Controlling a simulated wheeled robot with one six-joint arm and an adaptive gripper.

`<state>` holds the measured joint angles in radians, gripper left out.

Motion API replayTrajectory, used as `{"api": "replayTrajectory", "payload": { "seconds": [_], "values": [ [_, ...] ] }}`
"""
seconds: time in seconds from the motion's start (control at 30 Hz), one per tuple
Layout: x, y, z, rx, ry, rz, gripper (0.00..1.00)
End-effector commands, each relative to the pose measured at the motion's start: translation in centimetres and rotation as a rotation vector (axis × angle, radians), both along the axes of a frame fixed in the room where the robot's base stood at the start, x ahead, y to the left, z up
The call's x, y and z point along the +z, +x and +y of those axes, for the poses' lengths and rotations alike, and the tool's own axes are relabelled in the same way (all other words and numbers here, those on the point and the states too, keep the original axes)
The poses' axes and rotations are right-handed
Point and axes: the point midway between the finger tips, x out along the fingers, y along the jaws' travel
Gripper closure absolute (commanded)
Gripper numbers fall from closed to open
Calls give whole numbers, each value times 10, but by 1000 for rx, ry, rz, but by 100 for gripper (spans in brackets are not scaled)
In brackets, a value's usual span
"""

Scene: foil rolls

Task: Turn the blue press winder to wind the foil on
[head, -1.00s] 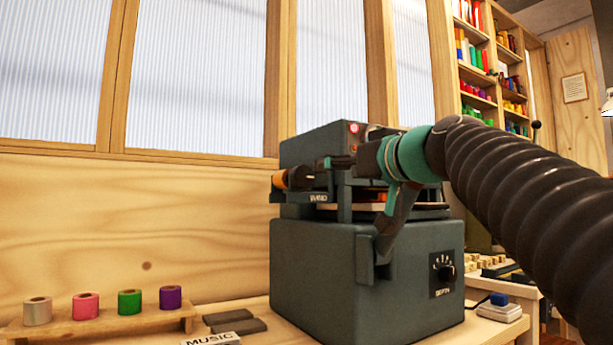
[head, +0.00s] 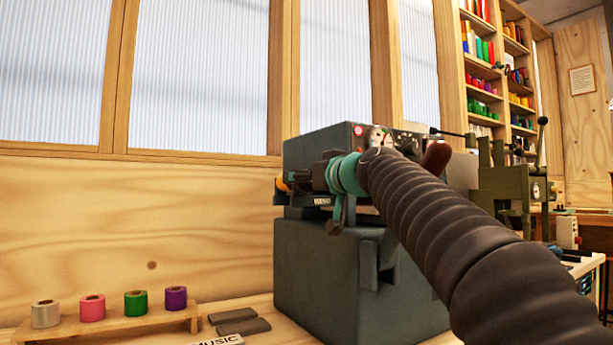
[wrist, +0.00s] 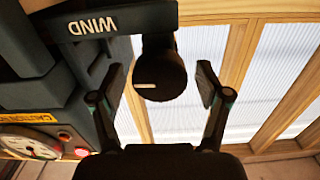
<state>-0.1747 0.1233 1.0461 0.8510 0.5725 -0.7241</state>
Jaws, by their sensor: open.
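The blue-grey press (head: 340,280) stands on the bench. In the wrist view its winder, a round dark knob (wrist: 165,62) with a short white mark, sits beside the arm plate lettered WIND (wrist: 93,25). My gripper (wrist: 159,80) is open, with one finger on each side of the knob and gaps showing on both sides. In the head view my gripper (head: 304,180) is at the press's upper left, and my wrist hides most of the winder. An orange roll (head: 281,184) shows partly at the press's left edge.
A wooden rack (head: 115,320) with several coloured foil rolls stands at the left. Two dark blocks (head: 240,322) and a MUSIC plate (head: 215,341) lie before the press. A wooden wall with ribbed panes (head: 200,70) is close behind. Green machinery (head: 510,190) stands at the right.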

Motion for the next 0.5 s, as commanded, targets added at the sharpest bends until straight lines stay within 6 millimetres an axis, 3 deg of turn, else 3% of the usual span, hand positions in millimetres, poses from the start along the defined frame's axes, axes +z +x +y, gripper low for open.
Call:
{"api": "replayTrajectory", "payload": {
  "seconds": [0.27, 0.5],
  "values": [
    [0, 1, 1, 0, 0, 0, 24],
    [0, 1, 1, 0, 0, 0, 82]
  ]
}}
